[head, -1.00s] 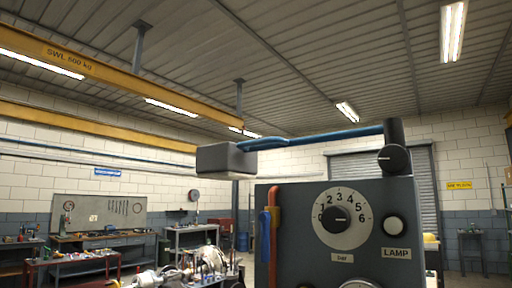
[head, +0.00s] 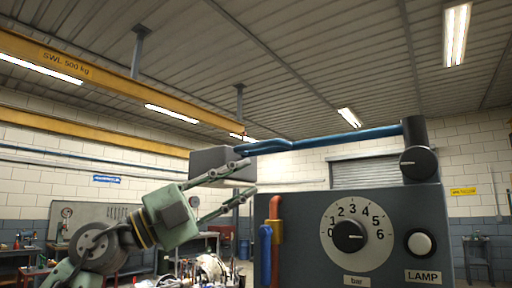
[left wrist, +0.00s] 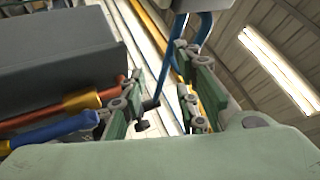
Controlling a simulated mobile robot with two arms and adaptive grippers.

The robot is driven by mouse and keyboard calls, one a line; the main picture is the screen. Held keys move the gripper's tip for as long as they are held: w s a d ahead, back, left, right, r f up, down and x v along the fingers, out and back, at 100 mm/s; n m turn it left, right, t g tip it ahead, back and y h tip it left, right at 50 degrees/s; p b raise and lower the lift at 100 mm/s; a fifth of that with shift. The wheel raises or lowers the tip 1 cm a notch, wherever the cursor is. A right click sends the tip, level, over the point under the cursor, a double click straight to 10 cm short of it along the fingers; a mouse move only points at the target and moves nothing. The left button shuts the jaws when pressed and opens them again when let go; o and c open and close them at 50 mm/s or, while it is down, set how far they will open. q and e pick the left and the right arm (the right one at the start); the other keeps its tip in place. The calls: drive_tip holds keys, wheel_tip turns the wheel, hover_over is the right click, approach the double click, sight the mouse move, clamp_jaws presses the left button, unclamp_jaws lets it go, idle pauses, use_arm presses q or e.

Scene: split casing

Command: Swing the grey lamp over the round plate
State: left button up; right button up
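The grey lamp (head: 212,160) is a box-shaped head at the left end of a blue arm (head: 325,141). The arm runs from a dark post with a knob (head: 415,150) on the panel box. My left gripper (head: 249,177) is open, with its upper finger in front of the lamp and its lower finger below it. I cannot tell whether they touch. The left wrist view shows the spread fingers (left wrist: 158,102) with nothing gripped and blue bars beyond them. The round plate cannot be made out. My right gripper is not in view.
The dark grey panel box (head: 305,260) carries a bar dial (head: 348,236), a round LAMP button (head: 420,244), an orange pipe (head: 275,207) and a blue handle (head: 265,250). In the left wrist view the box (left wrist: 60,60) stands close on the left. Workbenches lie far behind.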

sight(253, 147)
use_arm(q)
wheel_tip(253, 147, up, 6)
drive_tip(key=s+a+r+t+y, duration=0.1)
drive_tip(key=s+a+y, duration=0.15)
drive_tip(key=y, duration=0.25)
drive_tip(key=shift+n, duration=0.3)
drive_tip(key=p+x, duration=0.2)
drive_tip(key=x, duration=0.1)
drive_tip(key=p+x, duration=0.1)
drive_tip(key=x, duration=0.2)
drive_tip(key=shift+w+d+p, duration=0.1)
drive_tip(key=shift+w+p, duration=0.3)
drive_tip(key=shift+w, duration=0.2)
drive_tip(key=shift+w+d+t+h, duration=0.25)
drive_tip(key=shift+d+t+h, duration=0.05)
drive_tip(key=shift+d, duration=0.15)
drive_tip(key=shift+f, duration=0.1)
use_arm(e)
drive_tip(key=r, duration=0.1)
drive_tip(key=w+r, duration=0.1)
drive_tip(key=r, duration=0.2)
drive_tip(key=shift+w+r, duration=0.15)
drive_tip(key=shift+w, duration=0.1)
use_arm(q)
clamp_jaws()
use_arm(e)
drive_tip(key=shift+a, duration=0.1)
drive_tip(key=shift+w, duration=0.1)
